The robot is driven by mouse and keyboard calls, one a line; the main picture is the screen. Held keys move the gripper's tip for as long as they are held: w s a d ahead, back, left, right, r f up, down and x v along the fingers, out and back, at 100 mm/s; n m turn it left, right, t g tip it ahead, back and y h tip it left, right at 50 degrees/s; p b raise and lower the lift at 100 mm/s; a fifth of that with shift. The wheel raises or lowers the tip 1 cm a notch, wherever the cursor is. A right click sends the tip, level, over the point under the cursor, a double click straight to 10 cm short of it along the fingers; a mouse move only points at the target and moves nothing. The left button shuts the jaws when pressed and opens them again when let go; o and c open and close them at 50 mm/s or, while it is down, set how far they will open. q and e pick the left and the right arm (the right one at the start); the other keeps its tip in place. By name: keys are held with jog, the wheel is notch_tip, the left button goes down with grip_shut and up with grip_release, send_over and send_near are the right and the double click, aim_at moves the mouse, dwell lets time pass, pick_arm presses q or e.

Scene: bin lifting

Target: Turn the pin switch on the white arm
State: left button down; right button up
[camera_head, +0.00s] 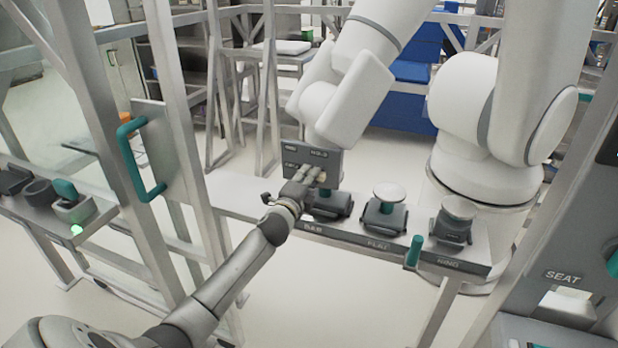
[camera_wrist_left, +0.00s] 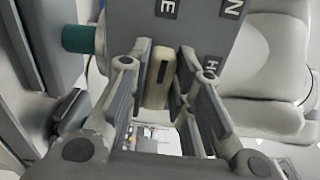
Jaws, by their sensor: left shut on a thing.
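The white arm (camera_head: 345,88) reaches down from the top of the head view. A dark grey labelled panel (camera_head: 311,157) is at its lower end. The pin switch (camera_wrist_left: 157,80) shows in the left wrist view as a beige upright lever with a dark slot, in front of the lettered panel (camera_wrist_left: 205,35). My left gripper (camera_head: 311,176) is at the face of the panel, its arm coming from the lower left. In the left wrist view its two fingers (camera_wrist_left: 165,67) stand either side of the lever, shut on it. My right gripper is not in view.
Dark holders (camera_head: 384,216) with pale round tops stand on a labelled metal bench (camera_head: 350,239) just below the panel. A metal frame with a green handle (camera_head: 139,160) stands at left. The pale floor in front is clear.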

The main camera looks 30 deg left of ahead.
pick_arm(q)
jog(key=shift+f+n, duration=0.1)
jog(key=shift+n, duration=0.4)
jog(key=c, duration=1.3)
grip_release()
jog(key=shift+s, duration=0.1)
jog(key=v, duration=1.2)
